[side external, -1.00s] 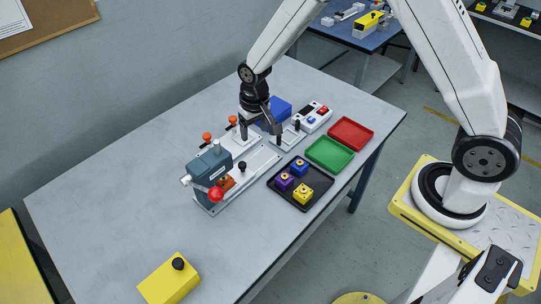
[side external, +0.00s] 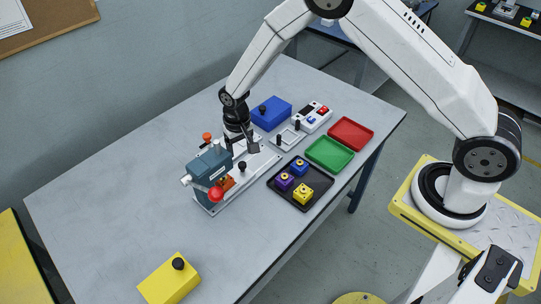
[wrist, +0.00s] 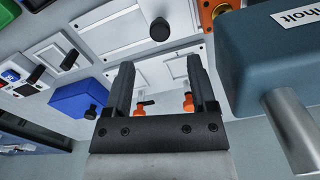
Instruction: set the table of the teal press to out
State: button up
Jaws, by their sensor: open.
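The teal press (side external: 209,168) stands on a pale base in the side view, with a red ball handle (side external: 215,194). Its body fills the right of the wrist view (wrist: 265,60). An orange part (side external: 228,184) sits beneath its head. A black knob (side external: 242,167) stands on the flat pale plate beside the press; it shows at the top of the wrist view (wrist: 160,29). My gripper (side external: 249,150) is open and empty, above the fixtures just behind the knob in the side view. In the wrist view its fingers (wrist: 160,80) are apart, with orange-tipped clamps (wrist: 188,102) seen between them.
A blue box (side external: 271,113) with a black knob, a switch box (side external: 311,118) and a small framed plate (side external: 288,139) lie to the right. A black tray (side external: 318,193) holds coloured blocks beside green (side external: 330,153) and red (side external: 351,133) trays.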

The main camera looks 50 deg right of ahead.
aim_at(242, 164)
jog(key=shift+f, duration=3.2)
grip_shut()
